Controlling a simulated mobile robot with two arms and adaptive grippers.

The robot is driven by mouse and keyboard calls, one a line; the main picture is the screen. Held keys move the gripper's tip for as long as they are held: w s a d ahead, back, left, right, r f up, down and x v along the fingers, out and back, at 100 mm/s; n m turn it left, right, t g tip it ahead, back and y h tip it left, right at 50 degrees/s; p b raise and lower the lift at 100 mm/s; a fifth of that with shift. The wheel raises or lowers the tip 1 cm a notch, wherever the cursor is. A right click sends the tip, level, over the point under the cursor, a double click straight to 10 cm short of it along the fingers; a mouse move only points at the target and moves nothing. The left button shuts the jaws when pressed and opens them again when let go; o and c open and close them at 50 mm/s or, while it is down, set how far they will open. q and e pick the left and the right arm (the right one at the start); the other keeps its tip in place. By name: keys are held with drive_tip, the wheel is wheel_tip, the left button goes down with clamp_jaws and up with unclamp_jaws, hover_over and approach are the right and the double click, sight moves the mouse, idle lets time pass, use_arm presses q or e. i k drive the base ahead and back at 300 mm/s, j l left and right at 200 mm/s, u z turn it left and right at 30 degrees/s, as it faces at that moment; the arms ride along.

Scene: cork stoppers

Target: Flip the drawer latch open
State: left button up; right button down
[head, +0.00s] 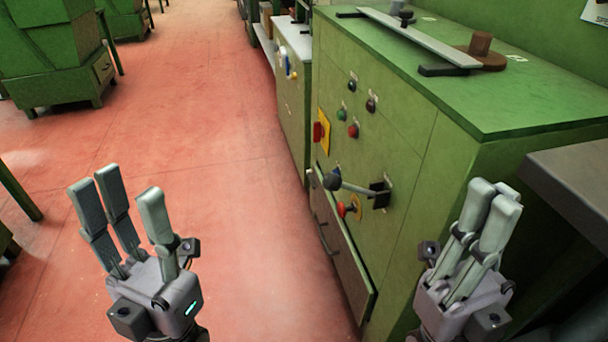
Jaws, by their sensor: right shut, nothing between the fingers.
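A green machine cabinet (412,150) stands at the right. On its front a lever latch with a dark ball knob (332,179) sticks out from a black pivot block (380,195), the knob pointing left. A brown drawer front (345,262) with a dark handle is below it, and the drawer looks closed or nearly so. My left gripper (122,188) is open and empty over the red floor, well left of the lever. My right gripper (494,192) is shut and empty in front of the cabinet's near side, right of the lever and apart from it.
A red-orange knob (347,209) sits just below the lever. A red switch on a yellow plate (321,132) and several small buttons are above. A dark grey surface (575,190) juts in at the right. The red floor (215,140) is clear.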

sight(309, 172)
drive_tip(key=j, duration=0.35)
drive_tip(key=i+j+z, duration=0.1)
drive_tip(key=j, duration=0.25)
drive_tip(key=i+j+z, duration=0.1)
drive_tip(key=i+j, duration=0.15)
drive_tip(key=i+j+z, duration=0.15)
drive_tip(key=j, duration=0.3)
drive_tip(key=i+j+z, duration=0.1)
drive_tip(key=j, duration=0.3)
drive_tip(key=i+j+z, duration=0.1)
drive_tip(key=j, duration=0.3)
drive_tip(key=i+j, duration=0.15)
drive_tip(key=j, duration=0.15)
drive_tip(key=i+j+z, duration=0.1)
drive_tip(key=j, duration=0.2)
drive_tip(key=i+j+z, duration=0.1)
drive_tip(key=j, duration=0.25)
drive_tip(key=i+j, duration=0.25)
drive_tip(key=i+j+z, duration=0.1)
drive_tip(key=j, duration=0.3)
